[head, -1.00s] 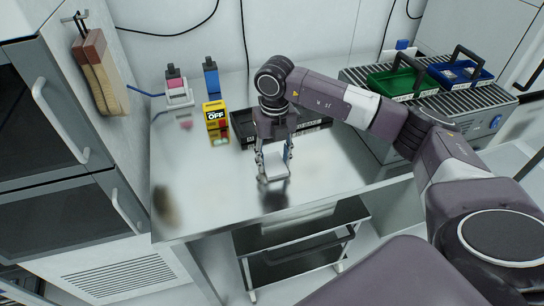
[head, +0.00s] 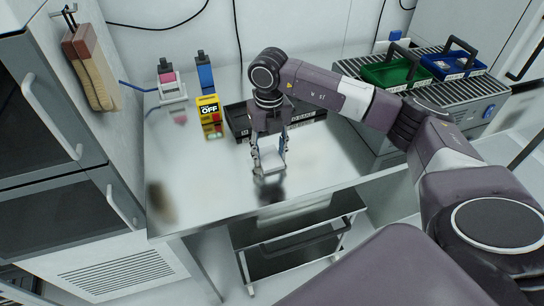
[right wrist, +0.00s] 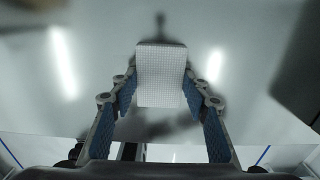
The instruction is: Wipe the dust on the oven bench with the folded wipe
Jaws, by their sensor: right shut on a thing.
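The folded wipe (head: 269,161) is a small white pad between the fingers of my right gripper (head: 269,150). In the right wrist view the wipe (right wrist: 161,76) shows a fine grid and sits between the two blue-padded fingers (right wrist: 160,108). The right gripper is shut on it and points down over the middle of the oven bench (head: 205,180). I cannot tell whether the wipe touches the bench top. A brownish dust smudge (head: 160,203) lies near the bench's left front corner, left of the wipe. My left gripper is not in view.
A yellow "OFF" block (head: 208,108), pink-labelled bottle (head: 166,78) and blue bottle (head: 204,72) stand at the back left. A black tray (head: 302,133) lies behind the gripper. Green (head: 393,73) and blue (head: 452,66) bins stand right.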

